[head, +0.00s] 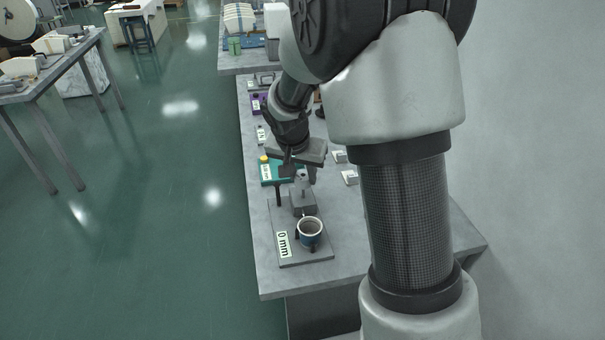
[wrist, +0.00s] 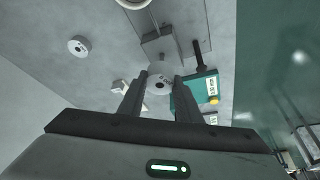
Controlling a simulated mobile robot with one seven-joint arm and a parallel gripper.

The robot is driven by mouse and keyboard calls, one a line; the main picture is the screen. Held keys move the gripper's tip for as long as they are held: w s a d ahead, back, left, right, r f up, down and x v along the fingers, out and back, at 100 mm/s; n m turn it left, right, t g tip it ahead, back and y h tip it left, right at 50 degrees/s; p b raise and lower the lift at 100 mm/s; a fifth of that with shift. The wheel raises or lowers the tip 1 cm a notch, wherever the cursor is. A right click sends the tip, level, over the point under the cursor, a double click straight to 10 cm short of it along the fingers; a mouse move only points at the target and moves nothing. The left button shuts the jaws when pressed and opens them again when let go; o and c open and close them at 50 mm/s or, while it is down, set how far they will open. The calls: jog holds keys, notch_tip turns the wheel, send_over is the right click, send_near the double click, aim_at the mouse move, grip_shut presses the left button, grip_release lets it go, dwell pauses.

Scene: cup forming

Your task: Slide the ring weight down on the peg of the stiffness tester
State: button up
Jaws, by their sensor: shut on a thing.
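The block also shows in the wrist view (wrist: 155,48), with the cup's rim at the top edge. My gripper (wrist: 161,76) is shut on a pale round ring weight (wrist: 160,83) with a dark centre hole. In the head view my gripper (head: 299,174) is above the block. The peg is partly hidden by it, and I cannot tell whether the ring is around the peg.
Another round pale weight (wrist: 78,46) lies on the table in the wrist view. A teal box (wrist: 190,94) with a yellow knob is beside the tester, near a dark post (wrist: 199,56). Small white-labelled blocks (head: 350,177) lie to the right. Bare table (head: 350,250) lies right of the plate.

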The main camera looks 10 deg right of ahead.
aim_at(303, 199)
jog(key=shift+f+b, duration=2.3)
jog(key=shift+f, duration=0.15)
dwell(0.8)
dwell(0.5)
jog(key=o, duration=1.3)
jog(key=shift+o, duration=0.3)
jog(key=o, duration=0.4)
jog(key=shift+r+p, duration=2.45)
jog(key=shift+r, duration=1.6)
